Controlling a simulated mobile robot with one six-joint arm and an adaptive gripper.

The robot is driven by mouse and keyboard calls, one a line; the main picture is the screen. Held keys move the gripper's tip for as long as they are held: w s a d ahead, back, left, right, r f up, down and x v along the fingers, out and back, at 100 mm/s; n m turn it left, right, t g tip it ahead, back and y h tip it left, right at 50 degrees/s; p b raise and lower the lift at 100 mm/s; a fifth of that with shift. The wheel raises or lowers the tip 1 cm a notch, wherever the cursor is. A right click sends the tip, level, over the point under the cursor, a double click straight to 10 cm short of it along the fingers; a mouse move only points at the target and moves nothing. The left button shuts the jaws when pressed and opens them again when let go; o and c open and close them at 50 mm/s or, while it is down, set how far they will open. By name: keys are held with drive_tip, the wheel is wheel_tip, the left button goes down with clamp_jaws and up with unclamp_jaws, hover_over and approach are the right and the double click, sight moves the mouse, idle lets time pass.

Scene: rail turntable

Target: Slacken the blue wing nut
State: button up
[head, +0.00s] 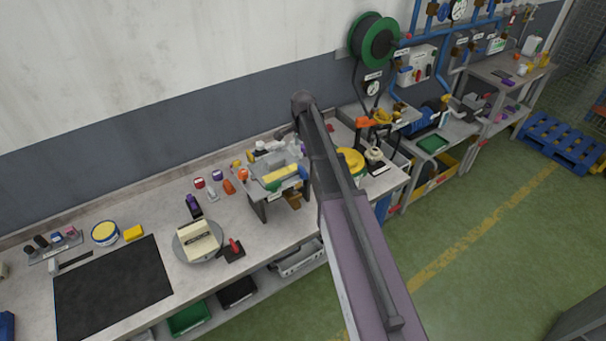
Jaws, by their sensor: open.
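I cannot make out a blue wing nut for certain in the head view. My arm crosses the middle of the view and hides part of the bench. My gripper does not show.
The grey bench (140,222) holds a black mat (112,287), a yellow-topped tin (105,233) and a raised grey fixture (257,205). A green hose reel (375,42) hangs on the wall. Blue pipes are at the upper right. Green floor is clear at the right, before a blue pallet (563,137).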

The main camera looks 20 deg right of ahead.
sight(303, 169)
drive_tip(key=shift+f+b, duration=4.65)
drive_tip(key=shift+f, duration=0.25)
drive_tip(key=c, duration=0.8)
